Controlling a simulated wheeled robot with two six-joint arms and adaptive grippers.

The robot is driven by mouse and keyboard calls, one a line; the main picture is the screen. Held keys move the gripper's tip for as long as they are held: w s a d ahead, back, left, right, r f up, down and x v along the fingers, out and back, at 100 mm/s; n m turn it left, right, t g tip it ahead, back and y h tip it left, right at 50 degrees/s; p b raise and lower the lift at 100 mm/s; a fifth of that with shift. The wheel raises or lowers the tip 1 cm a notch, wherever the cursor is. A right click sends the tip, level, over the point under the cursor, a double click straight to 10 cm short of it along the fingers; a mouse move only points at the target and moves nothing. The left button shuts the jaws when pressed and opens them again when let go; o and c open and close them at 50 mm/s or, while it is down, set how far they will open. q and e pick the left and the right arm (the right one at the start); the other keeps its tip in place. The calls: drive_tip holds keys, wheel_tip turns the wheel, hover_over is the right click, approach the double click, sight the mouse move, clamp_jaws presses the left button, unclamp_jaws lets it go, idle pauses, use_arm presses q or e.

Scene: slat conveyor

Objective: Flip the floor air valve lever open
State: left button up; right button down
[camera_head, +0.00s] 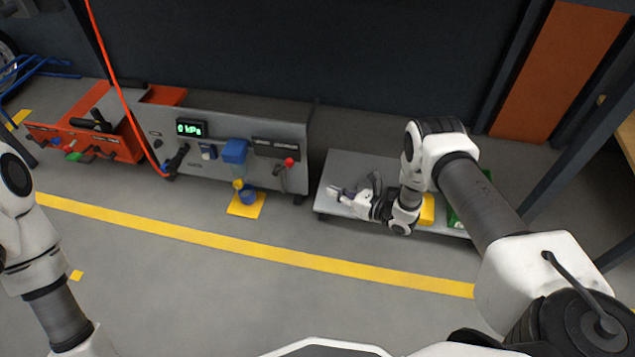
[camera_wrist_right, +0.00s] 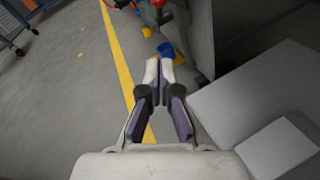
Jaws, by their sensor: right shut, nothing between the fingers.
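A grey valve panel (camera_head: 219,181) stands on the floor. Its lever has a red knob (camera_head: 289,162) and a dark handle that hangs down on the panel's right part. The red knob also shows at the top edge of the right wrist view (camera_wrist_right: 158,4). A green display (camera_head: 190,129) on the panel reads 0 kPa. My right gripper (camera_head: 335,192) is shut and empty, to the right of the lever and apart from it, over the low grey platform. In the right wrist view its fingertips (camera_wrist_right: 160,70) are together. My left gripper is out of view; only my left arm shows.
A low grey platform (camera_head: 345,163) with yellow and green items stands right of the panel. A blue cup (camera_head: 248,197) sits on a yellow floor patch before the panel. An orange cart (camera_head: 125,147) and an orange hose (camera_head: 117,75) are at left. The front floor is clear.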

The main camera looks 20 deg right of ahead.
drive_tip(key=b, duration=0.5)
approach(283, 167)
wheel_tip(283, 167, down, 4)
drive_tip(key=w+a+r, duration=0.1)
drive_tip(key=w+a+r+b, duration=0.1)
drive_tip(key=w+r, duration=0.1)
drive_tip(key=shift+w, duration=0.2)
drive_tip(key=shift+w, duration=0.1)
